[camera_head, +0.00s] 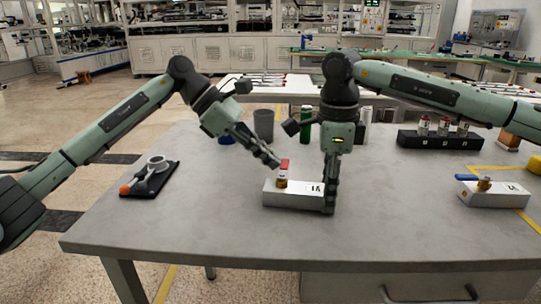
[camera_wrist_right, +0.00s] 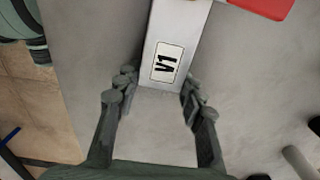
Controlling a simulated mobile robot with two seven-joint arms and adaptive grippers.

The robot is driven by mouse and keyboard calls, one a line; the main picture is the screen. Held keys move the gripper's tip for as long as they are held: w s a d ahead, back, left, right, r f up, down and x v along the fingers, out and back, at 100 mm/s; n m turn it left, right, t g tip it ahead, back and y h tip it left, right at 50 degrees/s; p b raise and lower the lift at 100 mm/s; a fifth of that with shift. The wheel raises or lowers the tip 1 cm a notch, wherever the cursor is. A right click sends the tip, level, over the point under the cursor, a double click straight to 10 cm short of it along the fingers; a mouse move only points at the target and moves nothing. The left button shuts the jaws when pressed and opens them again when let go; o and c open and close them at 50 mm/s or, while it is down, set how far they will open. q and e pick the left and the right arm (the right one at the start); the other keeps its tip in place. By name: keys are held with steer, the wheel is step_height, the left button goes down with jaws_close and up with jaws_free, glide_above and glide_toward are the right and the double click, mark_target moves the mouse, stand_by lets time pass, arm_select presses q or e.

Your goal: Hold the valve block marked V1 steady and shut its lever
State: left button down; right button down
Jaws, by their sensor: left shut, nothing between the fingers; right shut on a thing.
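The valve block V1 (camera_head: 283,197) is a light grey bar on the table with a brass stem and a red lever (camera_head: 285,164) on top. Its V1 label (camera_wrist_right: 167,62) faces up in the right wrist view, where the lever (camera_wrist_right: 262,5) is cut off at the top edge. My right gripper (camera_head: 330,205) points down and is shut on the block's right end, a finger on each side. My left gripper (camera_head: 275,163) is shut and empty, its tips just left of the red lever; I cannot tell whether they touch it.
A second valve block (camera_head: 490,198) with a blue lever stands at the right. A dark tray (camera_head: 150,180) with a white and orange item lies at the left. A grey cup (camera_head: 263,124) and a green cylinder (camera_head: 306,122) stand behind. The table's front (camera_head: 200,240) is clear.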

arm_select(q)
steer(key=shift+s+a+f, duration=0.1)
steer(key=shift+s+a, duration=0.1)
steer(key=shift+a, duration=0.25)
steer(key=a, duration=0.4)
steer(key=shift+w+r, duration=0.2)
steer(key=shift+w, duration=0.1)
steer(key=v, duration=0.9)
steer(key=shift+w+r, duration=0.15)
steer(key=shift+w, duration=0.05)
arm_select(e)
steer(key=c, duration=0.9)
jaws_free()
steer(key=shift+o, duration=0.2)
